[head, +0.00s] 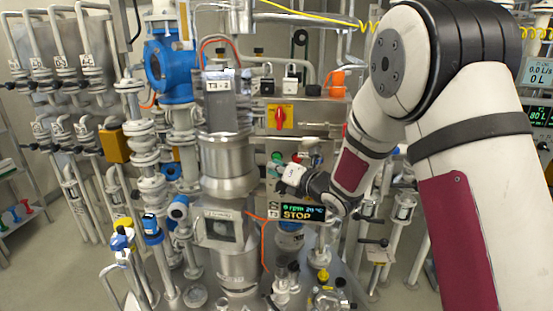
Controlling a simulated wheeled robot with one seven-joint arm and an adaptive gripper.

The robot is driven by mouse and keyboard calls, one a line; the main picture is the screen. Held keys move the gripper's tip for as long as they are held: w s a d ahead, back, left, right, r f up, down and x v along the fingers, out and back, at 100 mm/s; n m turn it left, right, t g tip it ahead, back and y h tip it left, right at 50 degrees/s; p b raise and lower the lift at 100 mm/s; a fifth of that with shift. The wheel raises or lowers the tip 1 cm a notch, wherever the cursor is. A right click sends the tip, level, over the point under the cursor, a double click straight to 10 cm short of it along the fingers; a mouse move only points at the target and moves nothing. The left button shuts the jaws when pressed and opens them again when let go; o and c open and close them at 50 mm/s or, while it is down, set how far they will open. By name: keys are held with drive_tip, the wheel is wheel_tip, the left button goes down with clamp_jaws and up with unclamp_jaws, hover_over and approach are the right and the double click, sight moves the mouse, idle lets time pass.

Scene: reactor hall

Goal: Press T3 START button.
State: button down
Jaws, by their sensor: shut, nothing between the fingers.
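A grey control box stands in the middle of the head view. On its front is a green button (277,157), just above and left of my gripper. A small display (303,212) below reads 0 rpm, about 20 °C and STOP, with a T3 label (275,205) at its left. My gripper (284,184) is shut and empty, reaching in from the right in front of the box, between the green button and the display. My wrist and gripper cover part of the panel. I cannot tell whether the fingertips touch it.
A steel vessel labelled T3-2 (219,86) stands close left of the box. A red rotary switch (281,116) on a yellow plate is above, with padlocks (290,75) over it. An orange cable (263,243) hangs below. Pipes and valves crowd both sides.

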drive_tip(key=shift+w+d+r+b, duration=0.1)
drive_tip(key=shift+w+b, duration=0.2)
drive_tip(key=shift+b, duration=0.05)
drive_tip(key=shift+r, duration=0.1)
drive_tip(key=shift+w+d+b, duration=0.5)
idle(1.4)
drive_tip(key=shift+s, duration=0.1)
drive_tip(key=shift+s+a+p, duration=0.25)
drive_tip(key=shift+s+p, duration=0.05)
drive_tip(key=shift+s, duration=0.45)
drive_tip(key=shift+s+a+p, duration=0.3)
drive_tip(key=shift+s, duration=0.45)
drive_tip(key=shift+s+a+p, duration=0.25)
drive_tip(key=shift+s+p, duration=0.05)
drive_tip(key=shift+s, duration=0.45)
